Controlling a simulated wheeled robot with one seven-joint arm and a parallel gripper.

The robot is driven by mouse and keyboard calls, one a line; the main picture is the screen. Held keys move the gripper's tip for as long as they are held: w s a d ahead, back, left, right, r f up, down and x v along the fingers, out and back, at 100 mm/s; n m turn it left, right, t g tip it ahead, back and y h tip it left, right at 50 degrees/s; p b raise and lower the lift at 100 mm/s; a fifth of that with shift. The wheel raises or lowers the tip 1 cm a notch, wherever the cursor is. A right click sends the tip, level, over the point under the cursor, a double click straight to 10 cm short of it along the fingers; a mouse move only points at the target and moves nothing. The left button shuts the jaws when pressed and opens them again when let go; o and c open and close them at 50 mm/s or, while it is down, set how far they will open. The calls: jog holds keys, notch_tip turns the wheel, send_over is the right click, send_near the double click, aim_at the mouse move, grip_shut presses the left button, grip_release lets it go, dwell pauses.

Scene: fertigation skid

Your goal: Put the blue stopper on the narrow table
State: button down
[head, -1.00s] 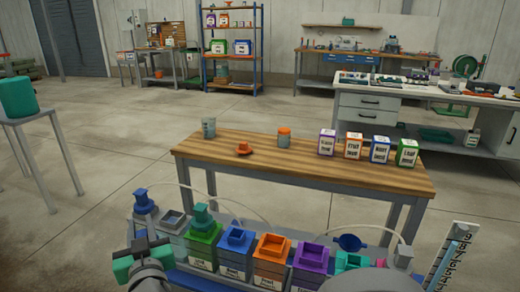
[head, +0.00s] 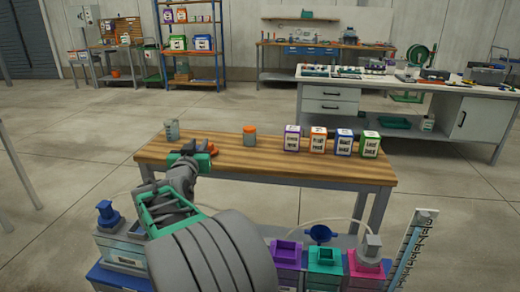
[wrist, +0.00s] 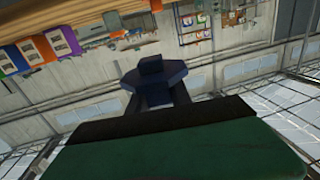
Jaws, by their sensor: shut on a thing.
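My gripper (head: 190,157) is shut on a dark blue stopper (wrist: 152,82) with a square knob and a wider flange. The wrist view shows the stopper just beyond the dark and green finger. In the head view the gripper is over the left front part of the narrow wooden-topped table (head: 265,163); the gap to the top is hard to judge. In that view the held stopper is small, dark and hard to separate from the fingers.
An orange stopper (head: 213,151) is on the table, partly hidden by my gripper. A grey cup (head: 172,130), an orange-lidded jar (head: 249,136) and several labelled boxes (head: 317,139) stand there too. Another blue stopper (head: 108,212) is on the skid. The table's front right is clear.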

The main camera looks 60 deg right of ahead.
jog(key=s+d+r+m+g+h, duration=0.2)
jog(key=s+d, duration=0.4)
jog(key=d, duration=0.5)
jog(key=w+d+f, duration=0.2)
jog(key=d+f, duration=0.1)
jog(key=w+d+f+b, duration=0.1)
jog(key=w+d+f, duration=0.2)
jog(key=d, duration=0.1)
jog(key=w+d+f, duration=0.3)
jog(key=d, duration=0.1)
jog(key=shift+f, duration=0.35)
jog(key=shift+w+d+f+b, duration=0.1)
jog(key=shift+f+b, duration=0.2)
jog(key=shift+f, duration=0.6)
jog(key=shift+w+d+f+b, duration=0.1)
jog(key=shift+f+b, duration=0.15)
jog(key=shift+f, duration=0.6)
jog(key=shift+f, duration=0.2)
jog(key=c, duration=1.2)
grip_release()
